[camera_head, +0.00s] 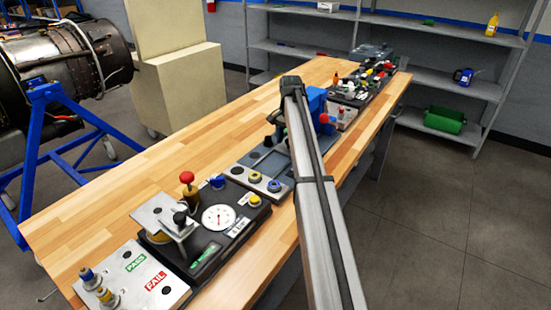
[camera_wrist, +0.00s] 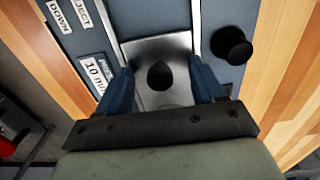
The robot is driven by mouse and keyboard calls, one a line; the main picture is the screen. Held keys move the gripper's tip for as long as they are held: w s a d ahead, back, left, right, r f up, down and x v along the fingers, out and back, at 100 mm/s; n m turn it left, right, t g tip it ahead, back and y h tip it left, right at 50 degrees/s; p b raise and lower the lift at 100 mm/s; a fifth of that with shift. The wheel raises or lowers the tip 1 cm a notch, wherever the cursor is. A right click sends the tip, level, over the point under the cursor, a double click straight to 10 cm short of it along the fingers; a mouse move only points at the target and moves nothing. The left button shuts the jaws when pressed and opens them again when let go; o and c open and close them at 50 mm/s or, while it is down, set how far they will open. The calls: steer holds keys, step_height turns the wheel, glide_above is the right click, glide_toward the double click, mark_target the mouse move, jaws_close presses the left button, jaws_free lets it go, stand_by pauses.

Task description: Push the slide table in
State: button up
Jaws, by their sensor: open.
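In the wrist view, a silvery plate (camera_wrist: 150,99), which looks like the slide table, sits in a grey fixture. A dark round knob (camera_wrist: 160,75) stands on it. My gripper (camera_wrist: 162,72) is open, with one dark blue finger on each side of the knob. I cannot tell whether either finger touches it. In the head view, the grey station (camera_head: 264,162) with a blue block (camera_head: 318,104) stands mid-bench, and my arm covers part of it. The slide table cannot be made out clearly there.
A second black knob (camera_wrist: 232,45) stands right of the plate. A dial-gauge station (camera_head: 218,217) and a PASS/FAIL plate (camera_head: 135,275) are nearer on the wooden bench (camera_head: 135,190). More fixtures (camera_head: 365,80) stand farther back. The bench's left side is clear.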

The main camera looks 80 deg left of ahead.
steer(key=shift+r, duration=0.1)
steer(key=shift+r, duration=3.45)
